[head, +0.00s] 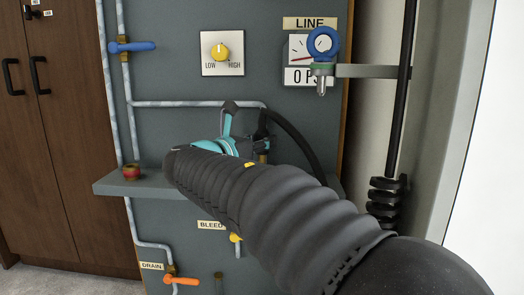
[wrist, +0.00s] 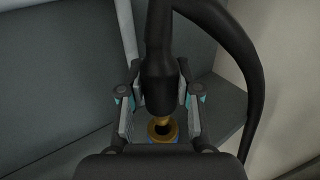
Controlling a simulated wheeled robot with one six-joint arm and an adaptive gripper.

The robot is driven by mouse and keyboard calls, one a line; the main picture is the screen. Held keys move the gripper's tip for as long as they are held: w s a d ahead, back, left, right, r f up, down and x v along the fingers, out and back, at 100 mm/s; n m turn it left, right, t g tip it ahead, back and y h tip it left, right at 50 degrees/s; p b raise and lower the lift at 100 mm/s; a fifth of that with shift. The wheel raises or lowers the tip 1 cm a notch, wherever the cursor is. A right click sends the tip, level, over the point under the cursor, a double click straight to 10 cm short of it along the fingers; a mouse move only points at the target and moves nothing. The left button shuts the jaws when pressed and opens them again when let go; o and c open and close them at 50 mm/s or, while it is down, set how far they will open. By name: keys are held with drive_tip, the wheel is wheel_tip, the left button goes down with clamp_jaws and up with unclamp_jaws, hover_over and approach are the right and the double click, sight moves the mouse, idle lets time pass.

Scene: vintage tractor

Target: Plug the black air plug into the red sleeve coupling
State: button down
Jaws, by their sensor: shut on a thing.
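My gripper (head: 246,136) is over the right part of the shelf in the head view. In the wrist view my gripper (wrist: 160,112) is shut on the black air plug (wrist: 158,85), with a finger on either side. The plug's brass tip points down, just above or at a brass ring-shaped opening (wrist: 162,131) with some blue around it; I cannot tell whether they touch. The red sleeve coupling (head: 131,172), a small red piece with a brass top, stands at the shelf's left end, well left of my gripper. My arm hides much of the shelf.
The grey shelf (head: 108,185) juts from the panel. A black hose (head: 299,140) curves from the plug. A blue-handled valve (head: 131,46), a yellow knob (head: 220,52) and a gauge (head: 300,49) are above; an orange handle (head: 182,281) is below.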

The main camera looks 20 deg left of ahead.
drive_tip(key=s+d+r, duration=0.4)
drive_tip(key=d+r, duration=0.3)
drive_tip(key=d, duration=0.4)
drive_tip(key=shift+r+p, duration=0.15)
drive_tip(key=shift+p, duration=0.2)
drive_tip(key=shift+r+p, duration=2.5)
drive_tip(key=shift+r, duration=0.05)
